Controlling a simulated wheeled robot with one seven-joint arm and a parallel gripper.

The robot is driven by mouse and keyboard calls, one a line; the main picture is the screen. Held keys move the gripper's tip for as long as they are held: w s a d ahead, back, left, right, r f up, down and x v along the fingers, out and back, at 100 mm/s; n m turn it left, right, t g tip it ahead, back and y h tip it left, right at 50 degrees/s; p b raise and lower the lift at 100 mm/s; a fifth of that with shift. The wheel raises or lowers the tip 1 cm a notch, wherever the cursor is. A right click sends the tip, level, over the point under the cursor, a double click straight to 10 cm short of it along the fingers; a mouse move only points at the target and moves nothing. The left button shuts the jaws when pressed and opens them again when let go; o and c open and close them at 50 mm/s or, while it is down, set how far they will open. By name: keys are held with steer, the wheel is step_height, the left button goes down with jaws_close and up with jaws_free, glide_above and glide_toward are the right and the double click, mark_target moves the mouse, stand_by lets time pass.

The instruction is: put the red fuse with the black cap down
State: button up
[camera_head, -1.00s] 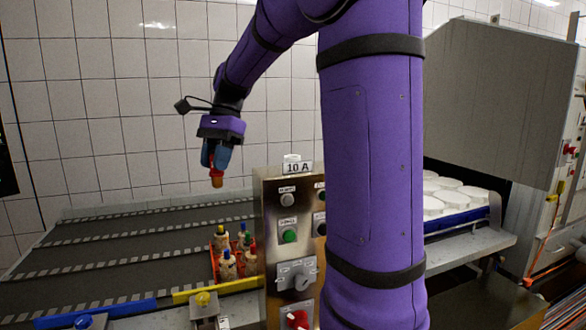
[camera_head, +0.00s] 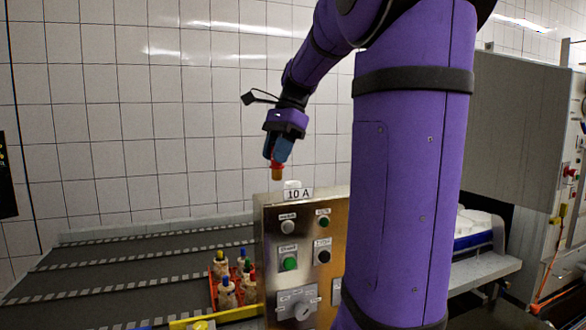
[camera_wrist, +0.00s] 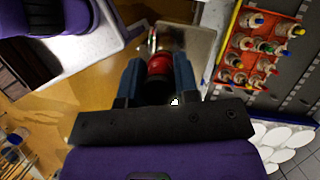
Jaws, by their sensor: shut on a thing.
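My gripper (camera_head: 277,160) is shut on the red fuse (camera_head: 277,172) and holds it hanging down in the air. In the wrist view the fuse (camera_wrist: 159,66) shows a red band and a black part between the fingers of my gripper (camera_wrist: 157,72). Its far end overlaps a grey metal surface (camera_wrist: 196,42).
An orange-red rack (camera_head: 212,291) with several capped fuses stands left of the panel; it also shows at the upper right of the wrist view (camera_wrist: 222,66). A dark conveyor (camera_head: 130,265) lies behind. White cheese moulds (camera_head: 478,222) are at the right.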

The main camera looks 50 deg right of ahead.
steer(key=shift+s+d+f, duration=0.1)
steer(key=shift+d+f, duration=0.55)
steer(key=shift+d, duration=0.25)
steer(key=shift+s+d+f, duration=0.1)
steer(key=shift+d+f, duration=0.6)
steer(key=shift+d, duration=0.2)
steer(key=shift+s+d+f, duration=0.1)
steer(key=shift+d+f, duration=0.55)
steer(key=shift+d, duration=0.25)
steer(key=shift+f, duration=0.15)
steer(key=o, duration=0.9)
